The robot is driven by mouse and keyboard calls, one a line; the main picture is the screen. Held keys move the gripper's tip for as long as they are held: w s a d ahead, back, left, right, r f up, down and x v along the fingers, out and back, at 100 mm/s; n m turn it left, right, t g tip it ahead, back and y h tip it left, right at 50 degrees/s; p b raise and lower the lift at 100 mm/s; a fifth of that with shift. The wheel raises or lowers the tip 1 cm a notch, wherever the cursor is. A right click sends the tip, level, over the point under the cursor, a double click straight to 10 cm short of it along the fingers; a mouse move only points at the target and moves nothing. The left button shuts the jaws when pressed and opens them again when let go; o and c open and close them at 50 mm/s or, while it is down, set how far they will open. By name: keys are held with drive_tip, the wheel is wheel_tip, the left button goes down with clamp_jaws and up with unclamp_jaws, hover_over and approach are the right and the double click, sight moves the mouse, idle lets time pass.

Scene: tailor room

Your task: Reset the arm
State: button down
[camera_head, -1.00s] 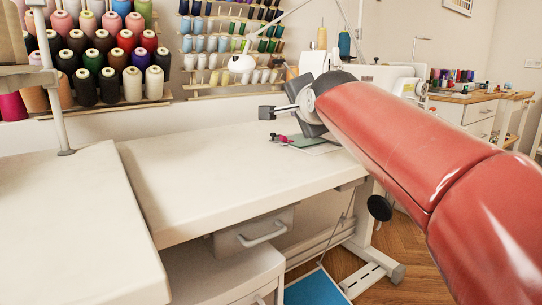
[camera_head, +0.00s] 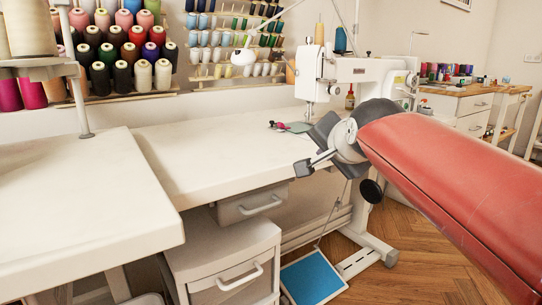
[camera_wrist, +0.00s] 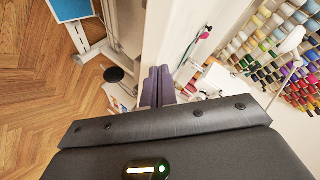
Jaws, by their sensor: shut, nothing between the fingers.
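My red arm reaches in from the right of the head view. My gripper (camera_head: 304,168) is at its end, by the front edge of the white sewing table (camera_head: 200,160), pointing left. In the wrist view the two dark fingers of my gripper (camera_wrist: 158,82) lie together, shut and empty. The table edge (camera_wrist: 160,35) shows just beyond the fingertips in that view. I cannot tell whether the fingers touch the table.
A white sewing machine (camera_head: 350,80) stands behind my gripper. Small pink-handled items (camera_head: 278,125) lie near it on a green sheet. A drawer unit (camera_head: 225,265) and a blue pedal (camera_head: 313,277) are below.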

drive_tip(key=s+d+f+n+g+h, duration=0.1)
drive_tip(key=s+d+f+n+g, duration=0.2)
drive_tip(key=s+f, duration=0.9)
drive_tip(key=s+d+f+n+g+h, duration=0.1)
drive_tip(key=s+d+f+n+g, duration=0.3)
drive_tip(key=s+f, duration=0.75)
wheel_tip(320, 180, up, 13)
drive_tip(key=s+a+n+p, duration=0.1)
drive_tip(key=a+p, duration=0.1)
drive_tip(key=p, duration=1.1)
drive_tip(key=shift+s+a+n+p, duration=0.2)
drive_tip(key=shift+n+p, duration=0.1)
drive_tip(key=shift+n, duration=0.1)
